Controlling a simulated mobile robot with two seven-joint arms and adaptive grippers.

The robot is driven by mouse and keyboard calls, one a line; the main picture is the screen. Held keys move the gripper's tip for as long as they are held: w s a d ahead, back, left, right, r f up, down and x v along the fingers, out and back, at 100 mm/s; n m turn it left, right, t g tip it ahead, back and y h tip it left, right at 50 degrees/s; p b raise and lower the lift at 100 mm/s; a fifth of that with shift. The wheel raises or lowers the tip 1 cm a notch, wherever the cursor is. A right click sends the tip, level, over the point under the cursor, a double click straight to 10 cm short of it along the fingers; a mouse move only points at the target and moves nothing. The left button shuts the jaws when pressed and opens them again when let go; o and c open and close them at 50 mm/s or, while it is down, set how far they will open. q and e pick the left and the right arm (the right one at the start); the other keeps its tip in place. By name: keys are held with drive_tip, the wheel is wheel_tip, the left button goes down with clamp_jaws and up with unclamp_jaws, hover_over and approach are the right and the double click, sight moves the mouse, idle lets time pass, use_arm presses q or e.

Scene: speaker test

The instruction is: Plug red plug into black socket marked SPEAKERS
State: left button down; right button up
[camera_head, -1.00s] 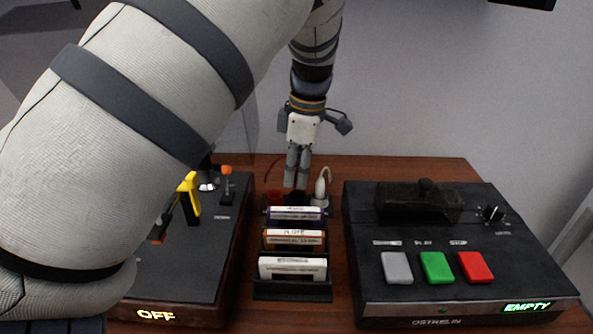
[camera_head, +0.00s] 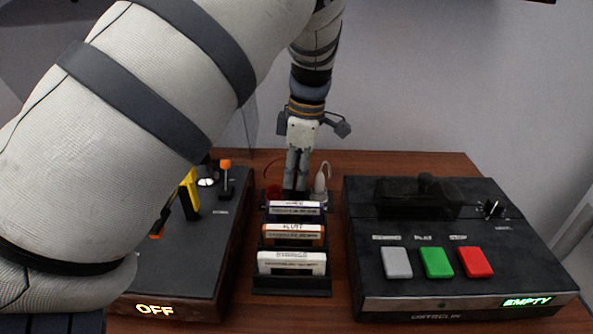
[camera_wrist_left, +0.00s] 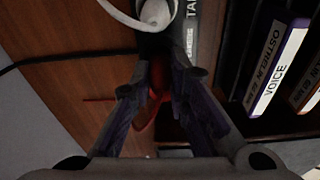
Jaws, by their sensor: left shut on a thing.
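My left gripper (camera_head: 296,186) points down behind the cassette rack, its fingertips at a dark socket block (camera_head: 297,195). In the left wrist view the fingers (camera_wrist_left: 158,84) are closed around a red plug (camera_wrist_left: 156,80), largely hidden by them. A thin red cable (camera_head: 267,170) curves to the left of the gripper. Whether the plug is inside the black socket cannot be told. My right gripper is not in view.
A white plug with a pale cable (camera_head: 321,183) stands close right of the fingers. A rack of labelled cassettes (camera_head: 292,263) sits in front. A device reading OFF (camera_head: 155,310) is left; one reading EMPTY (camera_head: 430,302) is right.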

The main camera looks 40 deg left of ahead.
use_arm(q)
drive_tip(key=shift+f, duration=0.4)
idle(0.3)
drive_tip(key=c, duration=1.1)
unclamp_jaws()
drive_tip(key=shift+o, duration=0.2)
drive_tip(key=shift+r+p, duration=0.5)
drive_tip(key=shift+r, duration=2.1)
drive_tip(key=shift+f, duration=0.1)
